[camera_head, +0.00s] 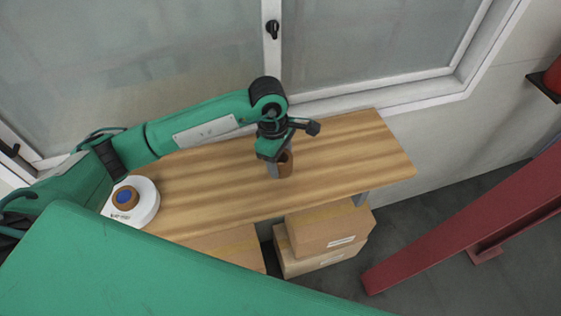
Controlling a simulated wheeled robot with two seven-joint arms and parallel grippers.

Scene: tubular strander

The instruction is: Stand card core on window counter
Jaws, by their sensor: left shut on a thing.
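The card core (286,167) is a small brown tube with an open top. It appears upright at the wooden window counter (350,150), near its middle. My left gripper (278,160) reaches in from the left above the counter and is shut on the card core, with a finger at the tube's left side. Part of the core is hidden by the gripper. I cannot tell whether its bottom touches the counter. My right gripper is not in view.
A white round item with a brown and blue centre (137,201) is at the counter's left end. Cardboard boxes (328,226) are below the counter. A window (365,40) is behind it. A red beam (460,225) stands at the right. The counter's right part is clear.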

